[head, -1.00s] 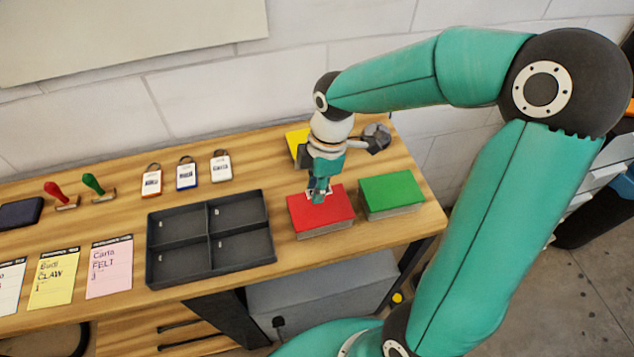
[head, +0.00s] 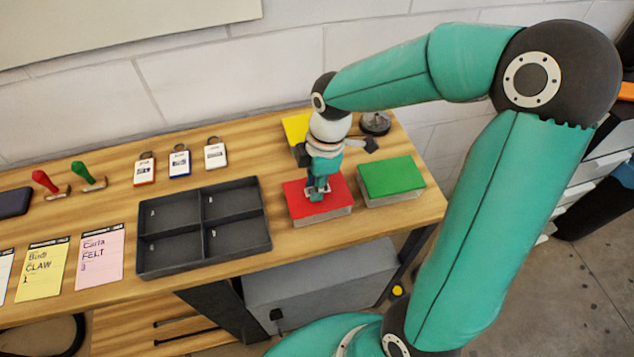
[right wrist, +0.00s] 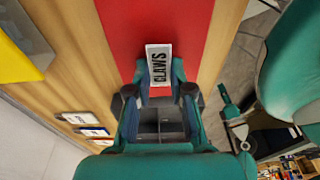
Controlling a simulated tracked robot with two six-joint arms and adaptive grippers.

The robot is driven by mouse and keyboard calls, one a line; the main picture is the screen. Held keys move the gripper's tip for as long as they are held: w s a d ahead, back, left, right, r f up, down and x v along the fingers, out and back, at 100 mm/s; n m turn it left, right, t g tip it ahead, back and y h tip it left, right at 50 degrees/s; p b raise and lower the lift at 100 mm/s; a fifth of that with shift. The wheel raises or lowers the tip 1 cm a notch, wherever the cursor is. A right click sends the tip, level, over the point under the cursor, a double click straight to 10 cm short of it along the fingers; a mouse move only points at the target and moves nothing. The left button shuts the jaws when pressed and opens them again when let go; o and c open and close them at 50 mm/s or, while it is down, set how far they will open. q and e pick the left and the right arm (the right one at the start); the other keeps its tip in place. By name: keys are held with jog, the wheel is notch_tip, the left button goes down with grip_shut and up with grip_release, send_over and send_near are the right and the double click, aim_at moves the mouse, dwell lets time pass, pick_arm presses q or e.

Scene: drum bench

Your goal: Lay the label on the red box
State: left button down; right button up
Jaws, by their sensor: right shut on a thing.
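The red box (head: 333,187) lies on the wooden bench, left of the green box. Its red top also fills the upper middle of the right wrist view (right wrist: 118,40). My right gripper (head: 317,193) points down over the red box. In the right wrist view my right gripper (right wrist: 160,90) is shut on a small white label (right wrist: 159,62) that reads "CLAWS". The label appears against the red top; I cannot tell whether it touches it. In the head view the gripper mostly hides the label. My left gripper is not in view.
The green box (head: 391,177) is close on the right and the yellow box (head: 296,127) behind. A dark divided tray (head: 205,262) stands left. Several tags (head: 180,163), two stamps (head: 88,178) and paper cards (head: 100,256) lie further left.

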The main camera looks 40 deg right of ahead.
jog(key=o, duration=0.8)
jog(key=shift+c, duration=0.2)
notch_tip(320, 180, up, 17)
jog(key=d+p, duration=0.1)
jog(key=p, duration=0.3)
jog(key=shift+s+d, duration=0.3)
jog(key=shift+d, duration=0.05)
jog(key=shift+f, duration=0.15)
dwell(0.8)
